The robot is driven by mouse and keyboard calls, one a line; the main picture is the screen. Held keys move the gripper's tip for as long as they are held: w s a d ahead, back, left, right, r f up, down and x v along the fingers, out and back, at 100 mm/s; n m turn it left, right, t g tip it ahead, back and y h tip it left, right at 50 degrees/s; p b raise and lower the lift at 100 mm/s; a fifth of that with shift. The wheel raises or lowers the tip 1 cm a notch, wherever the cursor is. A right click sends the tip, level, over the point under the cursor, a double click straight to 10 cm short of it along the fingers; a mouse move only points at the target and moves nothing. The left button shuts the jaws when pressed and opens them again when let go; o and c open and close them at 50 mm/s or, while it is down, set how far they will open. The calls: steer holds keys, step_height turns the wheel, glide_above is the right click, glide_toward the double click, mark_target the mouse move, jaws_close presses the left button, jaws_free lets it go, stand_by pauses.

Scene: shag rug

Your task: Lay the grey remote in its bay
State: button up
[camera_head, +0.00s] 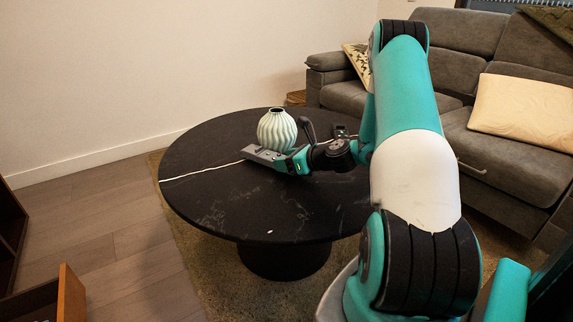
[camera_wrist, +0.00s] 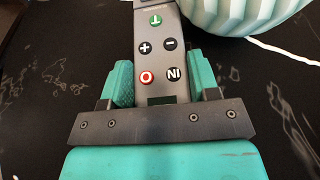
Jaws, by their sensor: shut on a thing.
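The grey remote (camera_wrist: 158,50) lies between the teal fingers of my gripper (camera_wrist: 162,78), which is shut on it. In the head view the remote (camera_head: 262,155) sticks out to the left of my gripper (camera_head: 286,161), low over the round black table. I cannot tell whether it touches the tabletop. I cannot make out the bay clearly in either view. A small dark item (camera_head: 342,131) shows partly behind my wrist, and I cannot tell what it is.
A ribbed pale green vase (camera_head: 277,131) stands on the black table (camera_head: 215,200), just behind the remote. It also shows at the top right of the wrist view (camera_wrist: 245,12). The table's left and front are clear. A grey sofa (camera_head: 500,150) stands at the right.

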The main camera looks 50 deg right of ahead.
steer(key=shift+f, duration=0.15)
steer(key=o, duration=1)
steer(key=shift+f, duration=0.1)
